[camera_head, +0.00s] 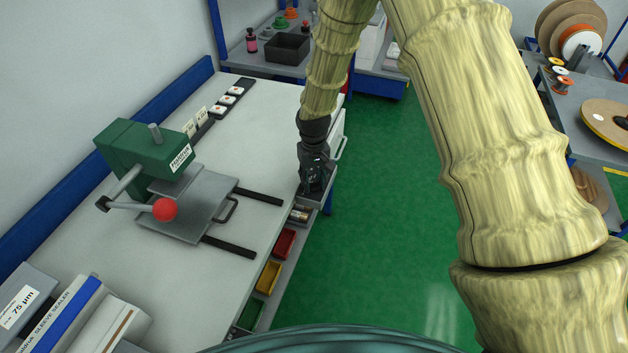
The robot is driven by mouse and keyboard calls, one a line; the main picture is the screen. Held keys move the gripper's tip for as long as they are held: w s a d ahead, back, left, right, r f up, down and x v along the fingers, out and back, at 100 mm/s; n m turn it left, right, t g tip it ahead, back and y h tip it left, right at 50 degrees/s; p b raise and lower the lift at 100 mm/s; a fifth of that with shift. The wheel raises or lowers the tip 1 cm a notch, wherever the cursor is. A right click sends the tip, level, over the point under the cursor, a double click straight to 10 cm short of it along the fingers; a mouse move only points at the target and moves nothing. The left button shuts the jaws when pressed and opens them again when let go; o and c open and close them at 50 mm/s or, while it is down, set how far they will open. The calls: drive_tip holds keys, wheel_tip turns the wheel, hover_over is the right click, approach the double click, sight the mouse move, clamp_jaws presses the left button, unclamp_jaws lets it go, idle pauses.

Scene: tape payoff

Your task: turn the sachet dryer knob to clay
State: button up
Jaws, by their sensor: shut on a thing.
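My gripper (313,186) is at the right edge of the white bench (190,273), pointing down beside the far end of an open drawer. Its dark body hides the fingertips. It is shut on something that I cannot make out. I cannot pick out a sachet dryer, its knob or a clay mark in this view; my gripper and arm cover part of the bench edge.
A green press (135,150) with a red-balled lever (164,209) stands on the bench. The drawer holds a red bin (284,243) and a yellow bin (267,277). Spools (583,42) stand on benches at right. The green floor (388,215) between is clear.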

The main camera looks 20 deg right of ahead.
sight(314, 182)
drive_tip(key=shift+s+n, duration=0.1)
drive_tip(key=shift+n, duration=0.5)
drive_tip(key=o, duration=1)
wheel_tip(314, 182, up, 12)
drive_tip(key=shift+f, duration=0.1)
idle(0.6)
